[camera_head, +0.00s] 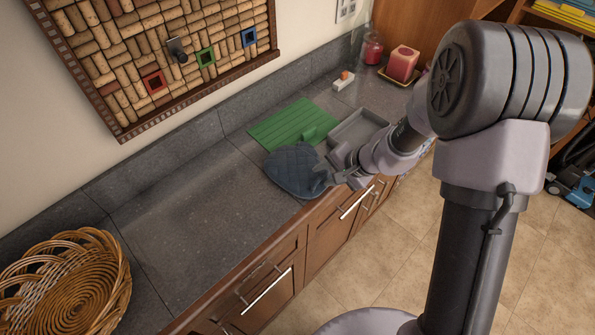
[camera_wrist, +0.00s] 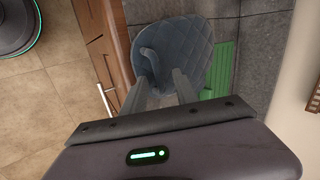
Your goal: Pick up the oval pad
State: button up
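The oval pad (camera_head: 293,168) is blue-grey and quilted. It lies on the dark stone counter near its front edge. In the wrist view the pad (camera_wrist: 190,48) fills the upper middle, with a small loop (camera_wrist: 149,58) on its left side. My gripper (camera_head: 327,177) is at the pad's right end in the head view. In the wrist view the two fingers of my gripper (camera_wrist: 158,80) are spread apart at the pad's near end, with pad showing between them. Whether the fingers touch the pad is unclear.
A green ribbed board (camera_head: 290,124) lies behind the pad, and a grey tray (camera_head: 358,130) stands to its right. A red candle (camera_head: 402,63) and a red jar (camera_head: 372,48) are farther back. A wicker basket (camera_head: 70,285) sits at the left. The counter between basket and pad is clear.

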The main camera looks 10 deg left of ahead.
grip_shut()
dwell(1.4)
